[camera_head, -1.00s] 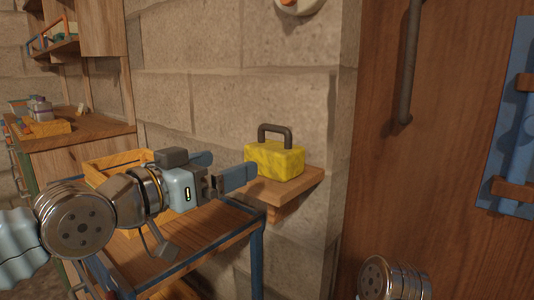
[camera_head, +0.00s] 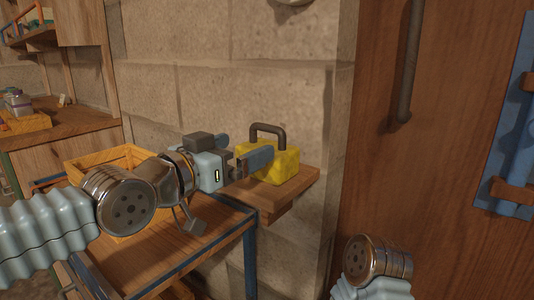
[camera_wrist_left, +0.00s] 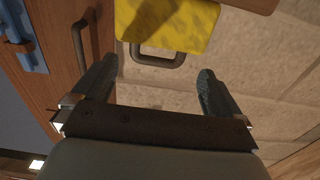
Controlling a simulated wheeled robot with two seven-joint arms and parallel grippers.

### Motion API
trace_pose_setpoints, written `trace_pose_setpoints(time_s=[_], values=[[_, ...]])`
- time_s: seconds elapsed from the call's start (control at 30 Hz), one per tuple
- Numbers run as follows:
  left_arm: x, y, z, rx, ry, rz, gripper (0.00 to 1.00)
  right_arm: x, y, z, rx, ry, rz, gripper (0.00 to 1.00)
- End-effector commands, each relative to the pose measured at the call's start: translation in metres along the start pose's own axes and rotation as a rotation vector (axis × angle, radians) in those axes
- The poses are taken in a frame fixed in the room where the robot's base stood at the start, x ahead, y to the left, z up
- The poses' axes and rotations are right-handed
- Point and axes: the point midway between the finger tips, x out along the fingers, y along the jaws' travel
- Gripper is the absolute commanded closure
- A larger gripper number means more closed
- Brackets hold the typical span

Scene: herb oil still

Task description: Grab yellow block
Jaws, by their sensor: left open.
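The yellow block (camera_head: 284,167) with a dark arched handle (camera_head: 268,129) sits upright on a small wooden wall shelf (camera_head: 283,190). My left gripper (camera_head: 247,148) is open at the block's left side, with one blue finger overlapping the block's face in the head view. In the left wrist view the block (camera_wrist_left: 190,22) is at the top, beyond the fingertips, and its handle (camera_wrist_left: 158,60) points back between the two open fingers (camera_wrist_left: 154,82). Nothing is between the fingers' inner faces at their base. My right arm shows at the bottom right; its gripper is out of frame.
A wooden cart (camera_head: 190,246) with blue legs stands below my left arm and carries an orange crate (camera_head: 128,160). A stone wall (camera_head: 230,90) is behind the shelf. A brown wooden door (camera_head: 440,150) with a dark handle (camera_head: 404,70) is to the right.

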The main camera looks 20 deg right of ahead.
Motion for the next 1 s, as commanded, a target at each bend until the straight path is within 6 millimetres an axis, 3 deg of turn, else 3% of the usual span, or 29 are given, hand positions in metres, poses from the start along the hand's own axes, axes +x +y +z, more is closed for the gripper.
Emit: trace_pose_setpoints(time_s=[0.3, 0.67, 1.0], values=[[0.024, 0.001, -0.002, -0.003, 0.001, 0.004, 0.00, -0.008, -0.006, 0.001, -0.004, -0.004, -0.004, 0.57], [0.037, 0.002, -0.002, 0.000, 0.000, 0.004, 0.00, -0.012, -0.009, 0.002, -0.006, -0.006, -0.006, 0.57], [0.075, 0.003, -0.003, -0.002, -0.001, 0.003, 0.00, -0.023, -0.017, 0.004, -0.011, -0.012, -0.012, 0.57]])
